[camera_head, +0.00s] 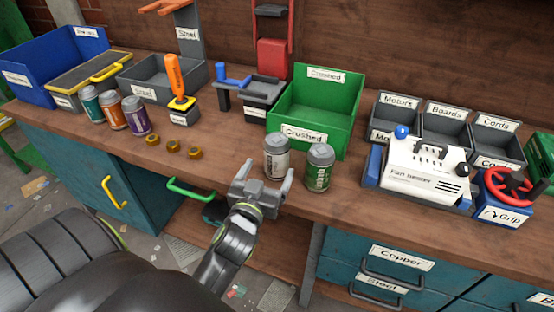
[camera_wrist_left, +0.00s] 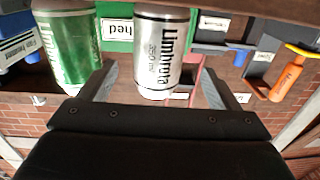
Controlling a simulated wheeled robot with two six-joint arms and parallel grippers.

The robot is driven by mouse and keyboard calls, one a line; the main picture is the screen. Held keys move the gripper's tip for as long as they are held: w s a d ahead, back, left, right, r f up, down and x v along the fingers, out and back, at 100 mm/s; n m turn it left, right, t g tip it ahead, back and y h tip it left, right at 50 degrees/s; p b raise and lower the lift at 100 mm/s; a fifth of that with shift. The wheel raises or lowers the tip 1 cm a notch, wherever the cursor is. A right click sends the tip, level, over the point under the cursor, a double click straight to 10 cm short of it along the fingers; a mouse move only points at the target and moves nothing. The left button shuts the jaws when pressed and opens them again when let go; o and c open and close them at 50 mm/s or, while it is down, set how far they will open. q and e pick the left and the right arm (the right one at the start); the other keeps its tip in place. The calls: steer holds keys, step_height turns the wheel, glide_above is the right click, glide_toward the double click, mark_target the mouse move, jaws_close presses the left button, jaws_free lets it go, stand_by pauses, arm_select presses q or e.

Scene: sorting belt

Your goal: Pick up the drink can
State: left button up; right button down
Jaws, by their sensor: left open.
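A silver drink can (camera_head: 277,157) stands upright on the bench in front of the green crate. A green drink can (camera_head: 319,168) stands just right of it. My left gripper (camera_head: 265,178) is open and empty at the bench's front edge, its fingers pointing toward the silver can. In the left wrist view, the silver can (camera_wrist_left: 160,50) appears between the two fingers of my left gripper (camera_wrist_left: 157,85), ahead of them. The green can (camera_wrist_left: 67,45) is outside the fingers, to the left. Teal (camera_head: 91,104), orange (camera_head: 110,109) and purple (camera_head: 136,116) cans stand farther left. My right gripper is not in view.
The green "Crushed" crate (camera_head: 316,133) stands behind the two cans. A white fan heater (camera_head: 422,170) is to their right. Several small brass-coloured parts (camera_head: 172,146) lie to the left. Labelled bins line the back. Bare wood (camera_head: 225,145) lies left of the silver can.

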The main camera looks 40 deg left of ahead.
mark_target(272, 164)
arm_select(q)
steer(key=shift+x, duration=1.25)
steer(key=shift+w+a+f+b, duration=0.15)
steer(key=shift+w+b, duration=0.15)
steer(key=shift+w, duration=0.35)
steer(key=b+x, duration=0.1)
steer(key=x, duration=0.3)
steer(key=shift+w+f, duration=0.2)
steer(key=shift+w, duration=0.15)
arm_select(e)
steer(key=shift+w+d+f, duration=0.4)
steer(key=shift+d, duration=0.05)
arm_select(q)
steer(key=shift+c, duration=0.4)
steer(key=c, duration=0.9)
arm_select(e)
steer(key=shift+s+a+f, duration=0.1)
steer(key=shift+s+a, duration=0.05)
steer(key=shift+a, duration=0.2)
